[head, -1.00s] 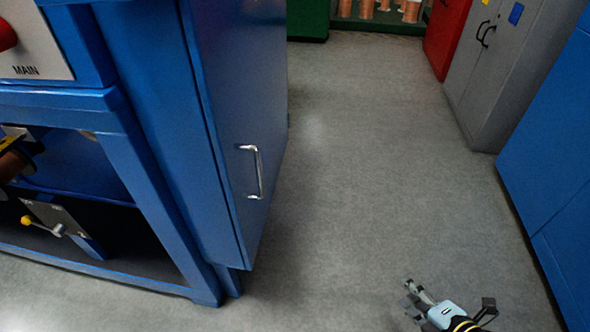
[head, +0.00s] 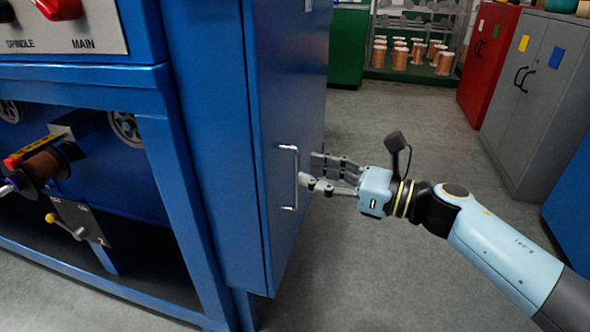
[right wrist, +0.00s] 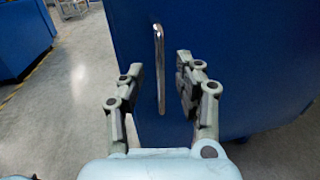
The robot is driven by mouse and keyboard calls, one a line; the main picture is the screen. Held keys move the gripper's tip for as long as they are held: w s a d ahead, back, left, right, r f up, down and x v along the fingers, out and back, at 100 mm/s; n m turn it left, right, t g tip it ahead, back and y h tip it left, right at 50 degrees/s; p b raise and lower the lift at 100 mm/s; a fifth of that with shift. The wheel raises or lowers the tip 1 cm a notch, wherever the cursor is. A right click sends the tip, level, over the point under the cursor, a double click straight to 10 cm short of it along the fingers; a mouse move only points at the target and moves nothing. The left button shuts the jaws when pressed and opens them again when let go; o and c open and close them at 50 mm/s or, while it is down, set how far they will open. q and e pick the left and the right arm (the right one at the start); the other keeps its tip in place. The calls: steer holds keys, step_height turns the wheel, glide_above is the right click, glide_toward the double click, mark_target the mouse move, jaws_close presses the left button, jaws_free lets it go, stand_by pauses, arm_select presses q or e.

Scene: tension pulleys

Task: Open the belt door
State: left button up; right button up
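The belt door (head: 290,90) is the blue side panel of the blue machine, and it looks shut. Its upright silver handle (head: 296,178) sits on the panel's face. My right gripper (head: 312,170) is open just to the right of the handle in the head view. In the right wrist view the handle (right wrist: 159,70) stands upright between the two spread fingers of the right gripper (right wrist: 158,80), ahead of the tips or level with them; I cannot tell whether they touch it. My left gripper is not in view.
The machine's blue frame (head: 170,170) stands at left, with a control panel (head: 70,35) above a copper spool (head: 40,168). A red cabinet (head: 490,65) and a grey cabinet (head: 535,90) stand at right. The grey floor (head: 400,270) between is clear.

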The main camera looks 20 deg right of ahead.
steer(key=x, duration=0.4)
steer(key=shift+w+a, duration=0.1)
steer(key=shift+a, duration=0.05)
jaws_close()
stand_by(0.4)
